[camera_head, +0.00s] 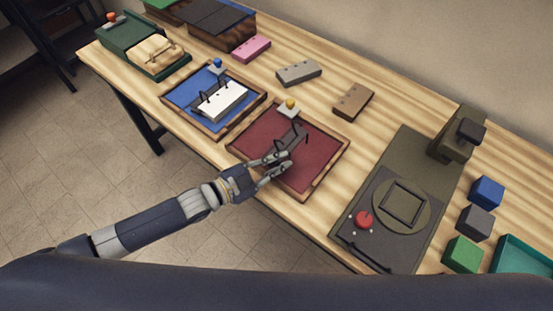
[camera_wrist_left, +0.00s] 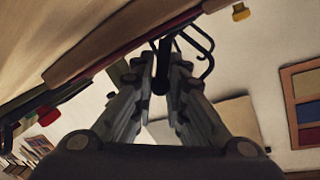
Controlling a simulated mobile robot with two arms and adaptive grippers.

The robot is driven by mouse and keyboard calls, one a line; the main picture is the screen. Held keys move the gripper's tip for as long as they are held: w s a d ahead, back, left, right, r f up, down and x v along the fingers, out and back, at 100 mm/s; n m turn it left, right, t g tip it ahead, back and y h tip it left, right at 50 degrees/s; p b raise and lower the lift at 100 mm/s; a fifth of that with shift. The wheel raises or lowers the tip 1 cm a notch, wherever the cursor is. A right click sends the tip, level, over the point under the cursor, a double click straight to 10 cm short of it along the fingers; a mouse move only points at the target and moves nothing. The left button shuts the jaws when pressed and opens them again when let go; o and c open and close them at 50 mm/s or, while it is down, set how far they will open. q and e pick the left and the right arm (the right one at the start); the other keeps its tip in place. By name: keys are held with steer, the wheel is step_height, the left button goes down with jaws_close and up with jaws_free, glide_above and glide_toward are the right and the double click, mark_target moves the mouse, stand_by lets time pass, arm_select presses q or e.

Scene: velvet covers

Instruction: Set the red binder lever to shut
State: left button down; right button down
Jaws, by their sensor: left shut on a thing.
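The red binder (camera_head: 312,168) is an open wooden-edged cover lined in dark red, lying on the table in the middle of the head view. Its dark ring mechanism (camera_head: 293,137) has thin black curved rings, which also show in the wrist view (camera_wrist_left: 204,48). My left gripper (camera_head: 283,163) is over the cover beside the mechanism. In the wrist view its fingertips are closed on a dark rounded bar, the binder lever (camera_wrist_left: 160,78). The fingers hide part of the lever. I cannot tell whether the rings meet. My right gripper is not in view.
A blue-lined binder (camera_head: 186,101) with white paper lies to the left. A dark machine (camera_head: 385,215) with a red knob (camera_head: 364,219) stands to the right, beside coloured cubes (camera_head: 475,222).

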arm_select(q)
steer(key=c, duration=1.6)
jaws_free()
steer(key=shift+f, duration=0.1)
steer(key=shift+o, duration=0.3)
steer(key=shift+a, duration=0.1)
